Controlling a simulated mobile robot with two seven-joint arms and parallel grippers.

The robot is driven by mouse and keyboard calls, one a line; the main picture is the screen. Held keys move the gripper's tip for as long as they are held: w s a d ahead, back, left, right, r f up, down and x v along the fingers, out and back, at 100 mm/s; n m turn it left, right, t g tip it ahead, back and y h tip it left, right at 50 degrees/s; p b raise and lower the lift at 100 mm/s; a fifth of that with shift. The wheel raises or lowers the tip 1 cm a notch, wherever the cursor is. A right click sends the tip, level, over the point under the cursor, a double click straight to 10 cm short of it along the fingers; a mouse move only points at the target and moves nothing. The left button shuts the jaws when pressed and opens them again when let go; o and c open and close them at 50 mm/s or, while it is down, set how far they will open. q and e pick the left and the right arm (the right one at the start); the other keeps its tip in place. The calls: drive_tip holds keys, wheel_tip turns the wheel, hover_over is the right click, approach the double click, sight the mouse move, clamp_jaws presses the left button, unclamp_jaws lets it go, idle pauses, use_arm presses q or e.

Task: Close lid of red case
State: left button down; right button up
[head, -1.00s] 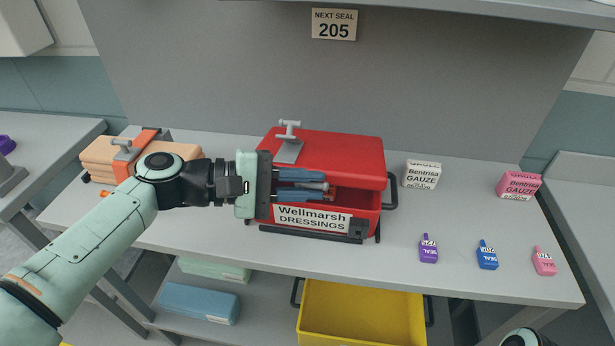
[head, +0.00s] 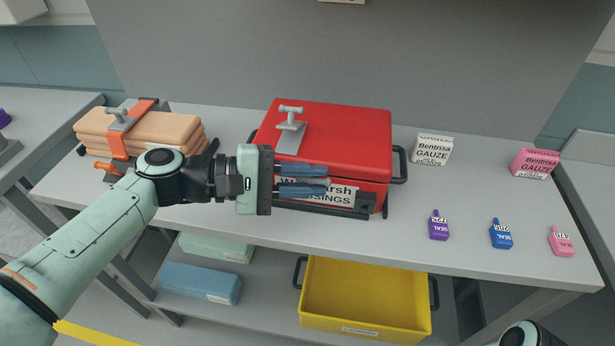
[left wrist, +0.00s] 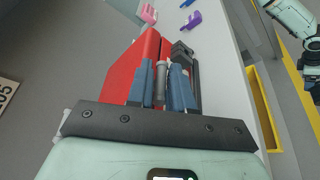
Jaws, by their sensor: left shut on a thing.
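The red case stands on the grey table in the head view, its lid (head: 350,135) lying flat over the body with only a thin dark line at the right front. A grey T-shaped latch (head: 290,126) stands up on the lid. My left gripper (head: 327,182) is at the case's front, its blue fingers shut around a short grey bar, which shows between them in the left wrist view (left wrist: 161,78). The fingers partly hide the front label (head: 340,196) and the seam on the left. My right gripper is out of view; only part of that arm shows.
White (head: 433,149) and pink (head: 535,162) gauze boxes and several small seal tags (head: 501,234) lie to the right. A yellow bin (head: 365,330) is on the lower shelf.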

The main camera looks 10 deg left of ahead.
use_arm(q)
drive_tip(key=c, duration=1.2)
unclamp_jaws()
drive_tip(key=shift+a+f, duration=0.1)
drive_tip(key=shift+f, duration=0.6)
drive_tip(key=shift+o, duration=0.4)
drive_tip(key=shift+w+r, duration=0.1)
drive_tip(key=shift+a, duration=0.1)
drive_tip(key=p+v, duration=0.2)
drive_tip(key=v, duration=1.1)
drive_tip(key=shift+s+r, duration=0.2)
drive_tip(key=shift+r, duration=0.2)
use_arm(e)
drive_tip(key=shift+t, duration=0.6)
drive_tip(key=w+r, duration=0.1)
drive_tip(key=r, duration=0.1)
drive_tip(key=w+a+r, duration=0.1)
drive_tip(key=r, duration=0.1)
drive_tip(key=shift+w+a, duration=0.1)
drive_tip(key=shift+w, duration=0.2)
